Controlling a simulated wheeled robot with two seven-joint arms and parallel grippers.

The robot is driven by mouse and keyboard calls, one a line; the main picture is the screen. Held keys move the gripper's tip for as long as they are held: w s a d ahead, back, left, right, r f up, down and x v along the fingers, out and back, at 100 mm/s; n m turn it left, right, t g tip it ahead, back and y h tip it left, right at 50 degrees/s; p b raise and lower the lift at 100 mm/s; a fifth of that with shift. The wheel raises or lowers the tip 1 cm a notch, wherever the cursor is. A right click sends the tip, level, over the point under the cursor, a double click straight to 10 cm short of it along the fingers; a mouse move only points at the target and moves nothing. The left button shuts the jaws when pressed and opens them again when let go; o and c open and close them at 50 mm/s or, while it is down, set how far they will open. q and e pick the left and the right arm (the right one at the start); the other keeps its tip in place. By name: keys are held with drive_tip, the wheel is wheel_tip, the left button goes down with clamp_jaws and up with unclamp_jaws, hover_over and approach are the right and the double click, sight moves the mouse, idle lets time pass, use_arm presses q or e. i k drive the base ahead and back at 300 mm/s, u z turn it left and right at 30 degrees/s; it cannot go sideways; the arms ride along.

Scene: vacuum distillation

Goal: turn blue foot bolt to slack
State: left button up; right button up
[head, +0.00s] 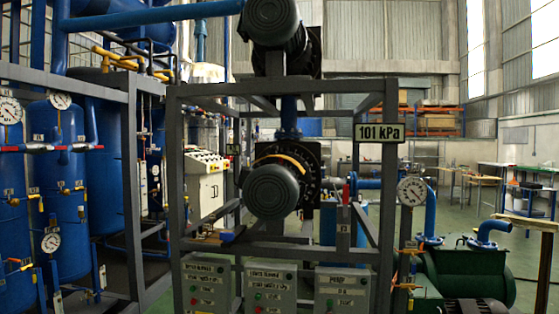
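A small blue piece (228,236) shows at the left below the grey motor (272,191), on the cross-member of the steel frame; it is too small to tell whether it is the blue foot bolt. Any bolt thread or slackness cannot be made out. Neither of my grippers is in view.
The grey steel frame (175,190) encloses the motor. Three control boxes (268,290) stand low in front. A "101 kPa" sign (379,132) hangs at the upper right. A gauge (411,191) and a green pump (465,275) are to the right, blue tanks (55,160) left.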

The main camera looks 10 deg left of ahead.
sight(227, 238)
drive_tip(key=z, duration=0.4)
drive_tip(key=i, duration=0.7)
drive_tip(key=u, duration=1.05)
drive_tip(key=i, duration=0.45)
drive_tip(key=z, duration=0.3)
